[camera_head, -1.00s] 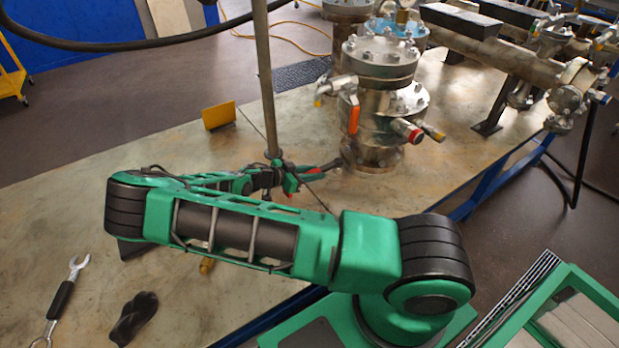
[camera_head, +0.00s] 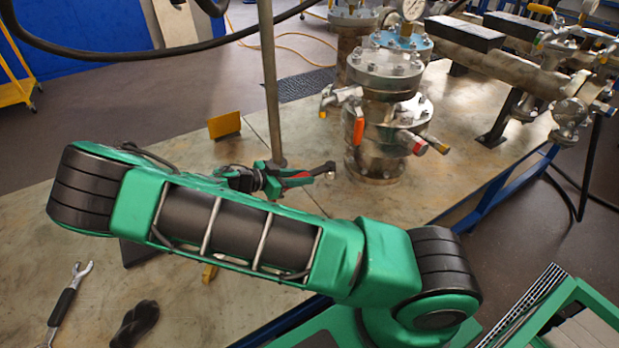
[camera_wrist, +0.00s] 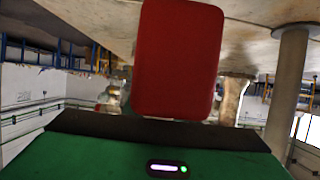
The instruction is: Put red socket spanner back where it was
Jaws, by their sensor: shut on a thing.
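The red socket spanner shows as a broad red handle (camera_wrist: 178,60) in the wrist view, close in front of the camera. In the head view a little of its red (camera_head: 300,176) shows between the jaws, and a dark end points right. My gripper (camera_head: 308,177) is shut on it, above the table and left of the flanged vessel (camera_head: 378,125). A gap shows between the spanner's end and the vessel's base. My forearm crosses the front of the head view and hides part of the table.
A thin upright pole (camera_head: 270,85) stands close behind my gripper. A yellow block (camera_head: 224,125) lies on the table (camera_head: 180,155) to the left. An open-ended spanner (camera_head: 68,305) and a black object (camera_head: 135,325) lie at the front left. Pipes (camera_head: 530,65) run along the back right.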

